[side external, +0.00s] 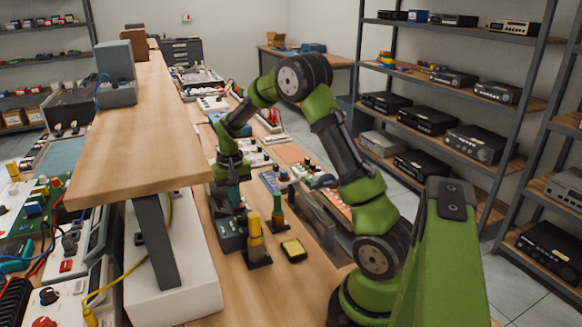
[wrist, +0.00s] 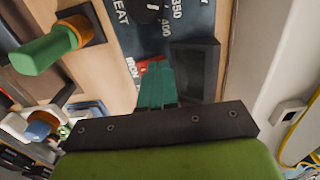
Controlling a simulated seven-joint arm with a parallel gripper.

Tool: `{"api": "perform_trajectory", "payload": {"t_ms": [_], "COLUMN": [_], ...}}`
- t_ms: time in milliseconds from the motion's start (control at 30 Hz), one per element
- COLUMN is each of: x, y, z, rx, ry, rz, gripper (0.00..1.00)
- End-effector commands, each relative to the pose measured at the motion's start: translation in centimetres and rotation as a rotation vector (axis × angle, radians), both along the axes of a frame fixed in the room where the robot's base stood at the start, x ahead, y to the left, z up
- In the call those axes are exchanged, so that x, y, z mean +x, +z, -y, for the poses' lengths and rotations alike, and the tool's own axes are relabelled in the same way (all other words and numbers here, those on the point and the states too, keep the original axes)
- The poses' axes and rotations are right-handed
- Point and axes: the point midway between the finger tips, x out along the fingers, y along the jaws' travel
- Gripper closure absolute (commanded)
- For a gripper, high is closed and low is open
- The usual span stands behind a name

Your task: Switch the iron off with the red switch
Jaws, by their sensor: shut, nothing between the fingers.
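The soldering station (side external: 231,236) is a dark box on the bench, under my gripper (side external: 234,196). In the wrist view its dark face (wrist: 185,28) shows a black knob, heat markings and the letters "IRON". The red switch (wrist: 142,68) shows beside that label, partly hidden by the teal fingers of my gripper (wrist: 156,72). The fingers are together and empty, with their tips over or at the switch. I cannot tell whether they touch it, or which way the switch is set. In the side view the switch is hidden.
A yellow-handled tool (side external: 256,240) and a green-and-orange tool (side external: 277,208) stand upright in dark bases by the station. The green one also shows in the wrist view (wrist: 42,53). A yellow pad (side external: 293,250) lies in front. A raised wooden shelf (side external: 140,130) runs along the left.

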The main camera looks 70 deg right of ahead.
Motion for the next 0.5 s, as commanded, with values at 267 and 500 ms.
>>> {"api": "perform_trajectory", "payload": {"t_ms": [267, 500], "x": [0.1, 0.1], "y": [2.4, 4.3], "z": [0.0, 0.0], "rx": [-0.001, -0.002], "ry": [0.001, 0.000], "rz": [0.003, 0.004], "gripper": [1.00, 1.00]}}
